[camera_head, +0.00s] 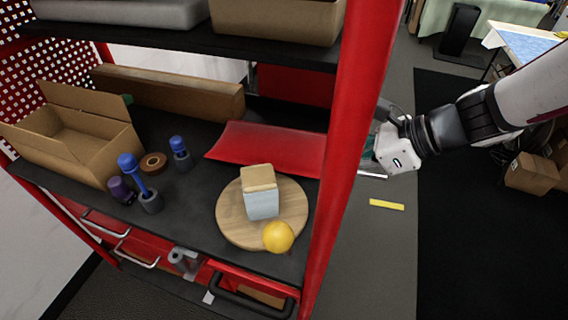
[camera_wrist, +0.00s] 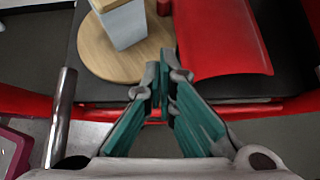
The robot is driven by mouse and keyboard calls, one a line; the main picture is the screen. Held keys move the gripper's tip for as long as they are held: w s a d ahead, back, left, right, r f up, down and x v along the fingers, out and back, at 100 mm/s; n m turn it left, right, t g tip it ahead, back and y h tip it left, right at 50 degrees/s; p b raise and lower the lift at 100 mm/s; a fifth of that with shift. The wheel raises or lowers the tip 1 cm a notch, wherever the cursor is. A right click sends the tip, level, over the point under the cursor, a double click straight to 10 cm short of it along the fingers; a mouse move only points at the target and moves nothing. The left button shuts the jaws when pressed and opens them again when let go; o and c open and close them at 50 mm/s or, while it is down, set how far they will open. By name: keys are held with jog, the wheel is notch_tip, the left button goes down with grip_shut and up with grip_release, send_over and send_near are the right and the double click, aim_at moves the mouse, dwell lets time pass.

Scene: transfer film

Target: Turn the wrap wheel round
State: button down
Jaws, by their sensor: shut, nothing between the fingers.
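The wrap wheel, a round pale wooden disc (camera_head: 234,225), lies flat on the dark shelf of the red rack. A grey-white box with a tan top (camera_head: 262,202) stands on it, and a yellow ball (camera_head: 278,236) is at its front edge. In the wrist view the wheel (camera_wrist: 98,58) and the box (camera_wrist: 124,24) are up and left of the fingertips. My gripper (camera_head: 371,154) is right of the red post, partly hidden by it. Its teal fingers (camera_wrist: 165,74) are closed together and empty. They overlap the wheel's edge in the wrist view; I cannot tell any contact.
The red post (camera_head: 342,130) stands between my gripper and the wheel in the head view. A red sloped panel (camera_head: 268,147) lies behind the wheel. An open carton (camera_head: 75,140) and blue-handled tools (camera_head: 140,180) are at left. An upper shelf (camera_head: 180,40) hangs overhead.

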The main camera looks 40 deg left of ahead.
send_near(279, 186)
jog(key=x, duration=0.4)
jog(key=shift+s+a+b, duration=0.1)
jog(key=shift+a+b, duration=0.2)
jog(key=shift+a, duration=0.2)
jog(key=a, duration=0.1)
jog(key=s+a, duration=0.1)
jog(key=a, duration=0.1)
jog(key=shift+a+f, duration=0.15)
jog(key=shift+f, duration=0.05)
jog(key=shift+a, duration=0.55)
